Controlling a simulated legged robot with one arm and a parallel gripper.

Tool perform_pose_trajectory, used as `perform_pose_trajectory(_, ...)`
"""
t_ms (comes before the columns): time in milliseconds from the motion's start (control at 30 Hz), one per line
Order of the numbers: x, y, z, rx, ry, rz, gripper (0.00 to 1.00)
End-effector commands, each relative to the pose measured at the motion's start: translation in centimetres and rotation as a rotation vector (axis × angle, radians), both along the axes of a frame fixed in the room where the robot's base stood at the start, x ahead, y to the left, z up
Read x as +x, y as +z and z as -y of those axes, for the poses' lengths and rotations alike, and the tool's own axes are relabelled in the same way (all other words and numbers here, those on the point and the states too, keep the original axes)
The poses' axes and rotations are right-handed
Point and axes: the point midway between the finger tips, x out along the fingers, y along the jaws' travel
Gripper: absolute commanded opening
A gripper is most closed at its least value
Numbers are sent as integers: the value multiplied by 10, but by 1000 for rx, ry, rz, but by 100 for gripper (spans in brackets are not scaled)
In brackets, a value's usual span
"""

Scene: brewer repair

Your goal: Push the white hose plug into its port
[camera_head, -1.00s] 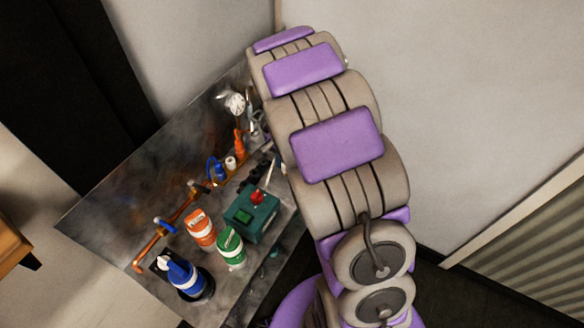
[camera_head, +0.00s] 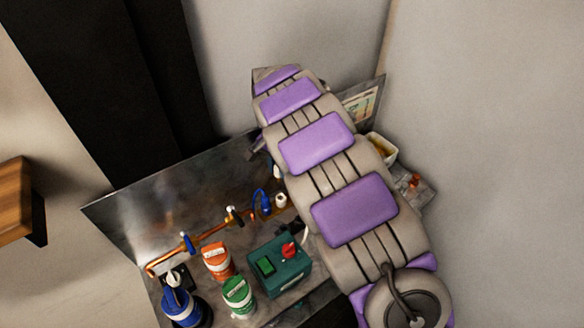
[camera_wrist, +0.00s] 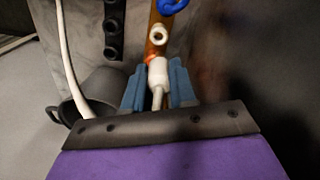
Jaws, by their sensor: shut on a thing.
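In the wrist view, my gripper (camera_wrist: 158,88) has its two blue-grey fingers shut on the white hose plug (camera_wrist: 158,70). The plug points up the picture, away from the wrist. Just beyond its tip is a white round port (camera_wrist: 157,34) with a dark opening, on a copper pipe (camera_wrist: 153,52). The plug looks roughly lined up with the port, with a small gap in the picture; the true depth between them is hard to tell. In the head view, a white fitting (camera_head: 281,200) shows on the pipe beside a blue hose; my arm hides the gripper and plug.
A white hose (camera_wrist: 66,60) curves down at left in the wrist view, by a dark cup (camera_wrist: 98,90). In the head view, a green box with a red knob (camera_head: 278,270), orange (camera_head: 217,262) and green (camera_head: 238,296) canisters and a blue bottle (camera_head: 182,304) stand on the metal bench.

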Motion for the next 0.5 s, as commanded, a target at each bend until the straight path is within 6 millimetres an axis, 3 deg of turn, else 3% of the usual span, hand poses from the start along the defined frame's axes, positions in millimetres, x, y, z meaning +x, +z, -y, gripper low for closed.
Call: perform_pose_trajectory(500,1,-29,2,7,1,4,0)
